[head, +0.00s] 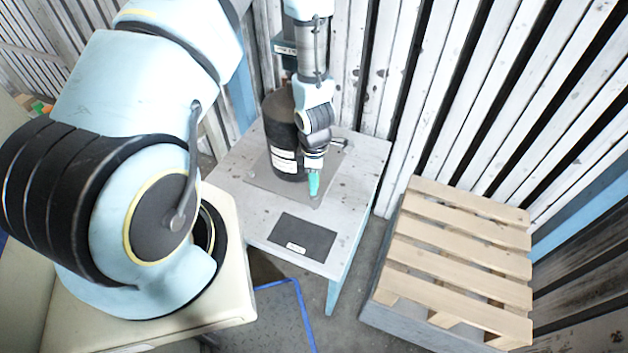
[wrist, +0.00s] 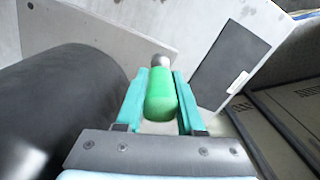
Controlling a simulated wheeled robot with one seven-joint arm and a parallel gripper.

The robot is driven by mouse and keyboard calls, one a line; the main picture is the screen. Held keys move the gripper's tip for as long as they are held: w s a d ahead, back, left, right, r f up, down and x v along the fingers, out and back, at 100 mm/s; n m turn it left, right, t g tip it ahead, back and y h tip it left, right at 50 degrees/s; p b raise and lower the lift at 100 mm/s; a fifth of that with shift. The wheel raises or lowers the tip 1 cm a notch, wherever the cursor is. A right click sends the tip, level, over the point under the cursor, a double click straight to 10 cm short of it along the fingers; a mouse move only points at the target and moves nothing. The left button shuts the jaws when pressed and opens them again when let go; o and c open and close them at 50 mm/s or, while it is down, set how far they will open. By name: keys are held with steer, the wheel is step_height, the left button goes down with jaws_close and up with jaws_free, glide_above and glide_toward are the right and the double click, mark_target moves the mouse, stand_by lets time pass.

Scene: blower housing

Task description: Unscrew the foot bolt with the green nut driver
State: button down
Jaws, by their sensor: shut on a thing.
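My gripper (wrist: 160,100) is shut on the green nut driver (wrist: 161,97), with one teal finger on each side of its handle. In the head view my gripper (head: 314,181) points down at the front corner of the base plate (head: 262,176) under the dark blower housing (head: 283,135). The driver's grey metal end (wrist: 161,61) points toward the plate's corner in the wrist view. The foot bolt is not clearly visible; the driver's tip hides the spot there. I cannot tell whether the driver touches a bolt.
The housing stands on a grey table (head: 235,200), close beside my gripper. A dark mat (head: 302,237) with a small white label lies at the table's front. A wooden pallet (head: 460,255) stands to the right. A slatted wall (head: 440,100) rises behind.

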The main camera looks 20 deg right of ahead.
steer(key=shift+r, duration=0.1)
steer(key=shift+r+p, duration=1.3)
steer(key=shift+r, duration=0.15)
steer(key=shift+r, duration=0.1)
step_height(320, 180, up, 5)
steer(key=p, duration=0.4)
